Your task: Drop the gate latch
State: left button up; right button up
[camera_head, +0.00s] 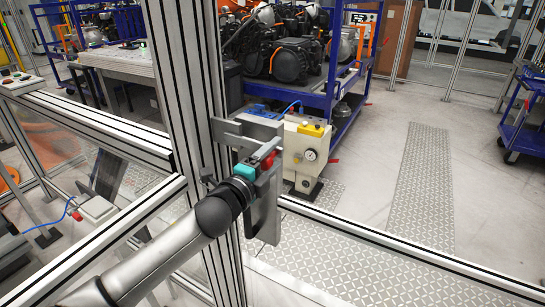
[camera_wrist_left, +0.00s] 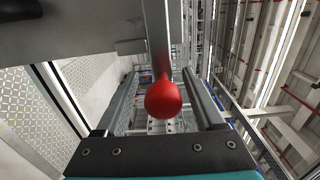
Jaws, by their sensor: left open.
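The gate latch (camera_head: 262,210) is a grey metal piece mounted on the aluminium gate post (camera_head: 190,100). Its lever ends in a red ball knob (camera_head: 268,160), which also shows large in the left wrist view (camera_wrist_left: 163,100). My left gripper (camera_head: 264,163), with a teal band at its base, is at the knob. In the left wrist view its two dark fingers stand apart, one on each side of the knob and lever, with visible gaps. The jaws are open. My right gripper is in neither view.
Aluminium frame rails with clear panels cross the left and the lower right (camera_head: 400,250). Behind the post stand a blue cart (camera_head: 345,85) with dark drive parts and a cream box with a yellow top (camera_head: 306,150). Open floor (camera_head: 375,190) lies to the right.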

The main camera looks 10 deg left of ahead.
pick_arm(q)
jog(key=b+v, duration=0.2)
jog(key=v, duration=1.3)
jog(key=shift+s+r, duration=0.1)
dwell(0.3)
